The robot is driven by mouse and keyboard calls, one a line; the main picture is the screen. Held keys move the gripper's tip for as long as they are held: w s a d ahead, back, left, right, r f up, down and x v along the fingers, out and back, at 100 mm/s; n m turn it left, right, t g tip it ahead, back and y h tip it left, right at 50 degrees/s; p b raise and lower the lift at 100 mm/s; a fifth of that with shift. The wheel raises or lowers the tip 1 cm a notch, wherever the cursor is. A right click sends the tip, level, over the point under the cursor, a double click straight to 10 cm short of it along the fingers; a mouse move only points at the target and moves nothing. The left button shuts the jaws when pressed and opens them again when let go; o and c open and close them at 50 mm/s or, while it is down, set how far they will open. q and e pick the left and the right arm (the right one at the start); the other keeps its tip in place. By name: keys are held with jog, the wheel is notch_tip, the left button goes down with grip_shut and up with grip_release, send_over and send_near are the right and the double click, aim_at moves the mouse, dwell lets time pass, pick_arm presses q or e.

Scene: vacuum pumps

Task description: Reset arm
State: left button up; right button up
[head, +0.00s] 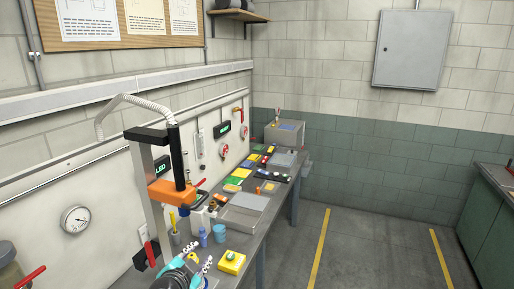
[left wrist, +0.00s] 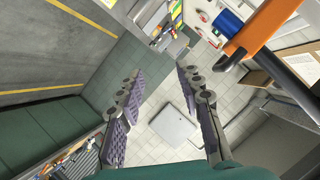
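My left gripper (head: 200,257) is at the bottom of the head view, above the near end of the bench, with a teal body and light jointed fingers. In the left wrist view my left gripper (left wrist: 160,72) has its two grey padded fingers spread wide apart with nothing between them. It is open and empty. My right gripper does not show in either view.
A post with an orange block (head: 172,193) and white hose stands close by; the orange block (left wrist: 264,26) also shows in the wrist view. A yellow box (head: 232,262), blue containers (head: 220,233) and a metal tray (head: 243,213) stand on the bench (head: 262,236). The floor (head: 368,250) right is clear.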

pick_arm(q)
jog(key=s+f+n+g+b, duration=0.3)
jog(key=s+f+b, duration=0.4)
jog(key=f, duration=0.6)
jog(key=s+f+n+g+y+b, duration=0.1)
jog(key=s+f+n+g+b, duration=0.2)
jog(key=s+f, duration=0.9)
jog(key=f+n+b, duration=0.2)
jog(key=n+b, duration=0.1)
jog(key=b, duration=0.1)
jog(key=shift+s+b, duration=0.2)
jog(key=shift+b, duration=0.15)
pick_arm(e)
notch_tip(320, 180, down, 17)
